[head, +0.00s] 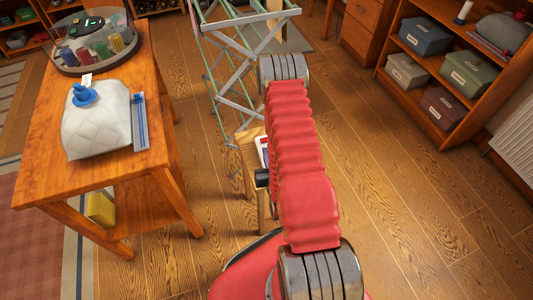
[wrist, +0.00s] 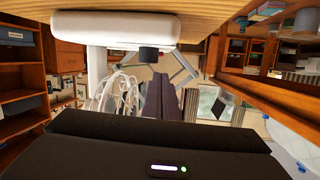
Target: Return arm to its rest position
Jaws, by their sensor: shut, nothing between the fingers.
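My arm, in a red ribbed sleeve with metal joints, stretches away from my body up the middle of the head view. My gripper is hidden in the head view behind the arm. In the wrist view the dark fingers of my gripper (wrist: 162,84) lie side by side, shut with nothing between them. The wrist view looks upside down, with wooden boards along its top.
A wooden table (head: 157,108) stands left, holding a white quilted item (head: 97,125) and a round tray (head: 62,69). A metal folding rack (head: 236,62) and small wooden stool (head: 247,150) are near my arm. Shelves with boxes (head: 425,37) stand right.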

